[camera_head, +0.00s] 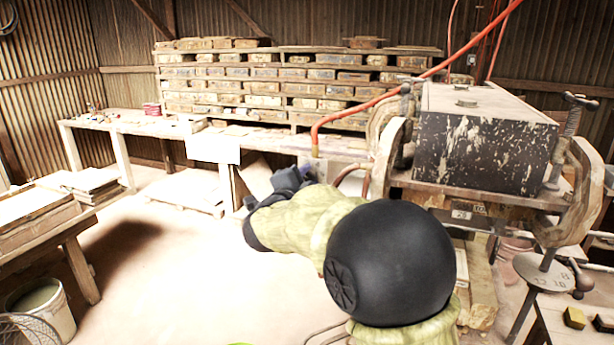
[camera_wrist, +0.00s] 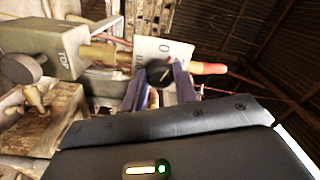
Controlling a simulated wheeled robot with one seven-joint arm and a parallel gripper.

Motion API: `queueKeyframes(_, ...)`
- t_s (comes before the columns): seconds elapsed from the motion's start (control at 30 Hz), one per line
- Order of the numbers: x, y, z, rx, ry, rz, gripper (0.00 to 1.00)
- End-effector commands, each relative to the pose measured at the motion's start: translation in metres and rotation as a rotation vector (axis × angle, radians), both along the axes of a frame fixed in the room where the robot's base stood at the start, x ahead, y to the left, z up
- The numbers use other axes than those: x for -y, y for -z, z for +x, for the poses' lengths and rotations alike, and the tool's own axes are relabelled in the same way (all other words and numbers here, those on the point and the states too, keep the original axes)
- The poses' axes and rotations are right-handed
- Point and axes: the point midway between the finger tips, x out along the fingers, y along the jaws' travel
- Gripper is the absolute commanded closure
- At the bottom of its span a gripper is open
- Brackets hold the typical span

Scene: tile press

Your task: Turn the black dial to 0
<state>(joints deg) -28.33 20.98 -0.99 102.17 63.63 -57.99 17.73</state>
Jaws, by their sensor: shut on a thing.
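In the wrist view the black dial (camera_wrist: 159,73) sits between the two fingers of my gripper (camera_wrist: 159,84), which are shut on its sides. Behind it is a pale plate (camera_wrist: 172,48) with a 0 near its upper middle and another number, perhaps an 8, lower left. The rest of the plate's marks are hidden by the dial and fingers. I cannot tell which number the dial points at. In the head view my gripper (camera_head: 308,172) is seen from behind, beyond my arm, and the dial is hidden.
A press with a dark paint-spattered block (camera_head: 483,152) stands close on the right. A red hose (camera_head: 355,108) hangs near my gripper. A white-topped bench (camera_head: 125,122) and stacked tiles (camera_head: 290,88) line the back. The floor (camera_head: 160,275) left of my arm is clear.

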Motion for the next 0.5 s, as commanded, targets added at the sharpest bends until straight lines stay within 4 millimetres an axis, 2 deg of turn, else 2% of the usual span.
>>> queueKeyframes(0.2,-0.0011,-0.0008,0.0000,-0.074,-0.003,-0.172,0.94)
queueKeyframes(0.5,-0.0011,0.0006,-0.0002,-0.134,-0.004,-0.319,0.94)
